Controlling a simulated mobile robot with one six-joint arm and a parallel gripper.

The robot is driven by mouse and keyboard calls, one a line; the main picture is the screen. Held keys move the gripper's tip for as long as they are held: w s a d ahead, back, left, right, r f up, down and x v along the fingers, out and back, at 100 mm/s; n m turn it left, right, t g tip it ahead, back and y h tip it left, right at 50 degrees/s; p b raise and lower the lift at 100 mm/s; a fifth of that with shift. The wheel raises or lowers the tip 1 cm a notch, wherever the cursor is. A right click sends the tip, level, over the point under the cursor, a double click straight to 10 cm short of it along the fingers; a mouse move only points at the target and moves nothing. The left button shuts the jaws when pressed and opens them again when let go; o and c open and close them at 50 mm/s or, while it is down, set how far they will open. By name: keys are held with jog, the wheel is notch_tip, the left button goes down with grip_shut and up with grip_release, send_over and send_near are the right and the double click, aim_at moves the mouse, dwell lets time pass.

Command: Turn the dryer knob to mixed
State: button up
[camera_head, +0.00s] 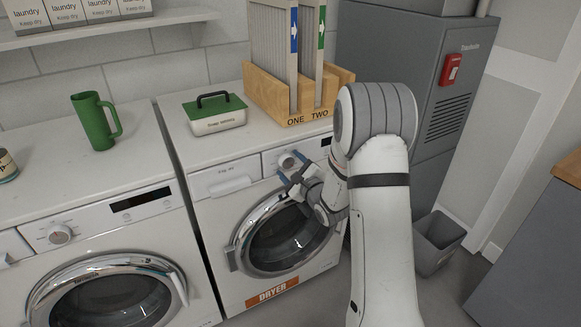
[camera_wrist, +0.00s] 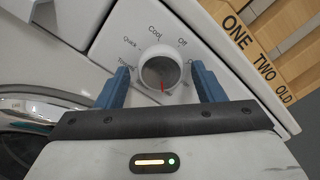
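The dryer (camera_head: 262,215) is the right-hand white machine, with an orange DRYER label below its round door. Its white dial knob (camera_head: 287,161) is on the upper front panel. In the wrist view the knob (camera_wrist: 158,70) has a red mark at its lower edge, pointing down in the picture. Labels around it read Quick, Cool and Off; others are partly hidden by the fingers, and I cannot see "mixed". My gripper (camera_head: 291,174) is at the panel, and in the wrist view its blue fingers (camera_wrist: 160,80) are open, one on each side of the knob, with gaps visible.
The round door (camera_head: 285,240) lies just below my gripper. A wooden rack (camera_head: 262,85) marked ONE and TWO and a green-lidded box (camera_head: 215,115) stand on the dryer. A washer (camera_head: 100,240) is to the left, a grey cabinet (camera_head: 410,60) behind my arm.

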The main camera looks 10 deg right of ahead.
jog(key=shift+o, duration=0.5)
jog(key=shift+s+d, duration=0.2)
jog(key=shift+s, duration=0.25)
jog(key=v, duration=0.6)
jog(key=shift+s+p, duration=0.3)
jog(key=shift+s, duration=0.1)
